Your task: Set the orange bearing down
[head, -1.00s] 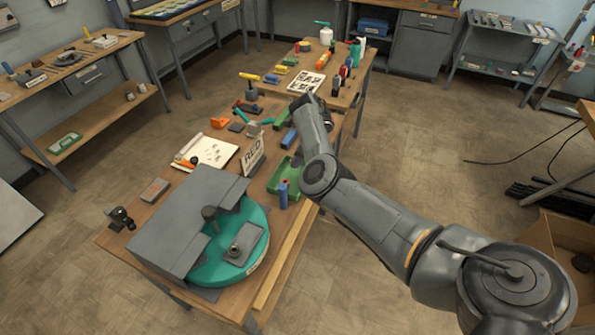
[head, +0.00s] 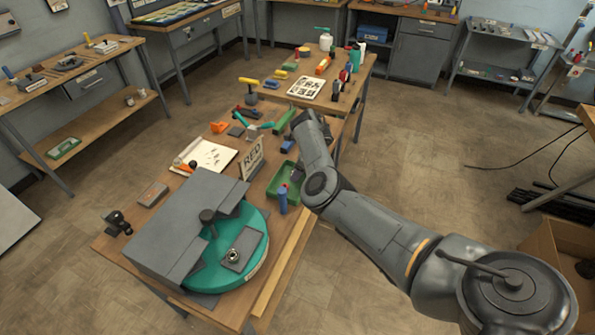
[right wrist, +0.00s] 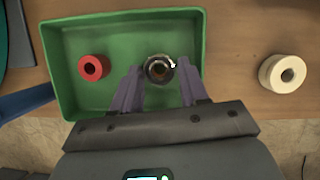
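A dark metallic bearing with a brownish ring (right wrist: 159,69) sits over the floor of the green tray (right wrist: 110,107), right of its middle. I see no clear orange on it. My right gripper (right wrist: 160,72) has one purple-grey finger on each side of the bearing, with a thin gap showing on both sides. A red ring (right wrist: 93,68) lies in the left part of the tray. In the head view the tray (head: 281,184) is on the near bench, partly behind my right arm, which hides the bearing and fingers. My left gripper is out of view.
A cream ring (right wrist: 283,74) lies on the bench right of the tray.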

